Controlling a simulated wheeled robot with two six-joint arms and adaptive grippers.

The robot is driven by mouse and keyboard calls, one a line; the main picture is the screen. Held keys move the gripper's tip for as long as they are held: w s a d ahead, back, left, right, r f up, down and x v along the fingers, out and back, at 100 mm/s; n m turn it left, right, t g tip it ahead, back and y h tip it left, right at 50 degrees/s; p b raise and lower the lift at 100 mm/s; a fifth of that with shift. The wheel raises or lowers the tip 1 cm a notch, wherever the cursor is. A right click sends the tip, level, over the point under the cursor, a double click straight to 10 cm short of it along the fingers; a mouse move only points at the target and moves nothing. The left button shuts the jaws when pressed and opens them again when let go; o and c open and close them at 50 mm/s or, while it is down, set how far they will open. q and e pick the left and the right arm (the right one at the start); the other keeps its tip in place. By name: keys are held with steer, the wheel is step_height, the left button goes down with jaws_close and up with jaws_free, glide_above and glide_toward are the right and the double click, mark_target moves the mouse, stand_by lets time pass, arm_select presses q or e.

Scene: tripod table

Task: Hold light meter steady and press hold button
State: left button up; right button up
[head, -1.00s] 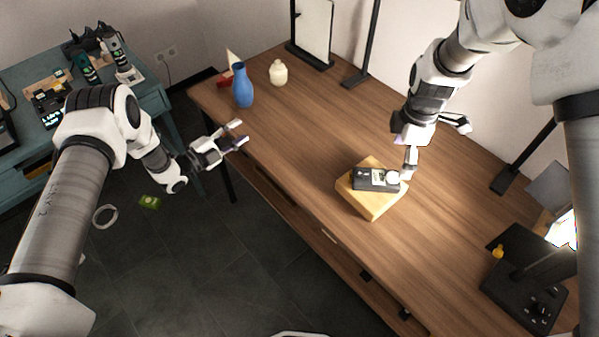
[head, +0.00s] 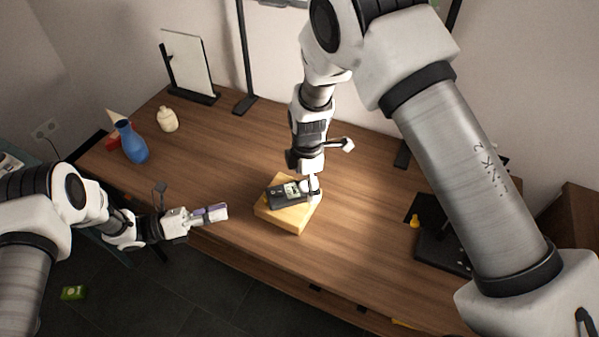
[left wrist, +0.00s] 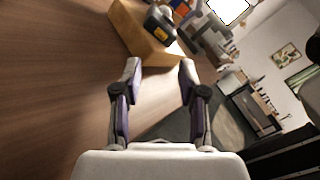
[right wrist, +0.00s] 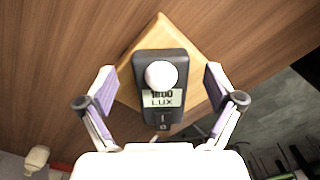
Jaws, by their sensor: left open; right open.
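The light meter (head: 287,193) is dark grey with a white dome and a small display. It lies on a wooden block (head: 290,217) on the table. In the right wrist view the light meter (right wrist: 160,98) shows "LUX" on its display, with small buttons below. My right gripper (head: 313,186) is directly above the meter, open, its fingers (right wrist: 157,85) on either side of it with gaps. My left gripper (head: 218,213) is open and empty, left of the block, near the table's front edge. In the left wrist view the block (left wrist: 135,30) and meter (left wrist: 160,25) show beyond its fingers (left wrist: 158,72).
A blue vase (head: 131,143), a cream jar (head: 167,120) and a mirror (head: 188,65) stand at the table's left. The table between is clear.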

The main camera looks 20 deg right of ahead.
steer(key=shift+f, duration=0.35)
steer(key=c, duration=1.3)
arm_select(q)
jaws_close()
arm_select(e)
steer(key=shift+c, duration=0.2)
stand_by(1.1)
